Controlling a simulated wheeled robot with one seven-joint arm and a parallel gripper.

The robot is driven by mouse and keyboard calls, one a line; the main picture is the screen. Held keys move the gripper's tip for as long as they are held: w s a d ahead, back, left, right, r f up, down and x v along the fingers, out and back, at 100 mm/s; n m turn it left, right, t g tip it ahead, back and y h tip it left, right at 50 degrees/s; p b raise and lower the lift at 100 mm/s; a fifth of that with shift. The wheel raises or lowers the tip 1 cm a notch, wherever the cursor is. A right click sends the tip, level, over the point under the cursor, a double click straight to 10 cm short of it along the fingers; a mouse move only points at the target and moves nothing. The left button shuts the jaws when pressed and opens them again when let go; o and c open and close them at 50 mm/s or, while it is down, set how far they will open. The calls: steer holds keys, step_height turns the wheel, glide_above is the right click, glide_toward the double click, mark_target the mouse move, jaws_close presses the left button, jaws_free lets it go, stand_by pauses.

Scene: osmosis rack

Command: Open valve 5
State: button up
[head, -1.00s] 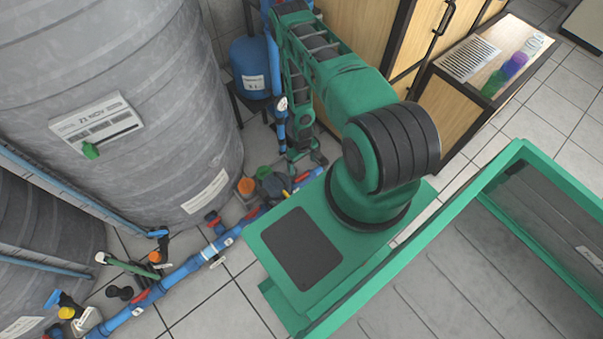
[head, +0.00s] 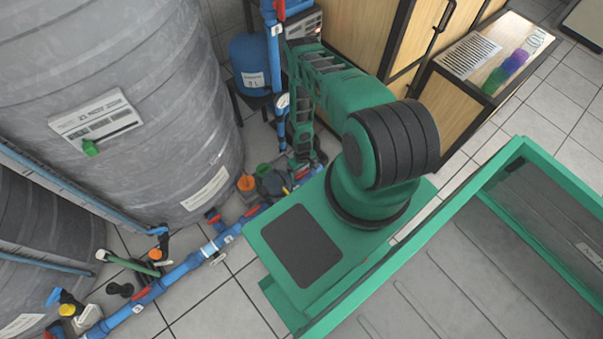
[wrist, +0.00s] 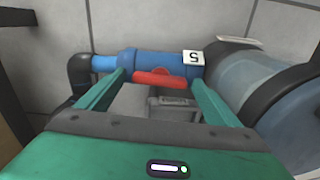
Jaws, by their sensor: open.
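In the wrist view, the red handle (wrist: 160,79) of valve 5 lies roughly along its blue pipe (wrist: 138,60). A white tag (wrist: 193,58) with the number 5, seen upside down, is on the pipe beside it. My gripper (wrist: 158,77) is open, with one green finger on either side of the handle. The handle is in the gap between the fingertips; I cannot tell whether either finger touches it. In the head view my gripper (head: 303,165) is low by the floor pipes, partly hidden by my arm, and valve 5 cannot be made out clearly.
A large grey tank (head: 120,110) stands at left, with a blue pipe run (head: 180,270) carrying several valves on the floor. A small blue tank (head: 252,65) and wooden cabinets (head: 350,30) stand behind my arm. In the wrist view a clear, dark-capped cylinder (wrist: 245,75) is close on the right.

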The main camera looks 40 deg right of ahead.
mark_target(302, 173)
steer(key=shift+f, duration=0.15)
steer(key=c, duration=1)
steer(key=shift+n, duration=0.5)
steer(key=shift+c, duration=0.2)
steer(key=o, duration=1)
steer(key=shift+o, duration=0.2)
step_height(302, 173, up, 11)
steer(key=shift+f, duration=0.15)
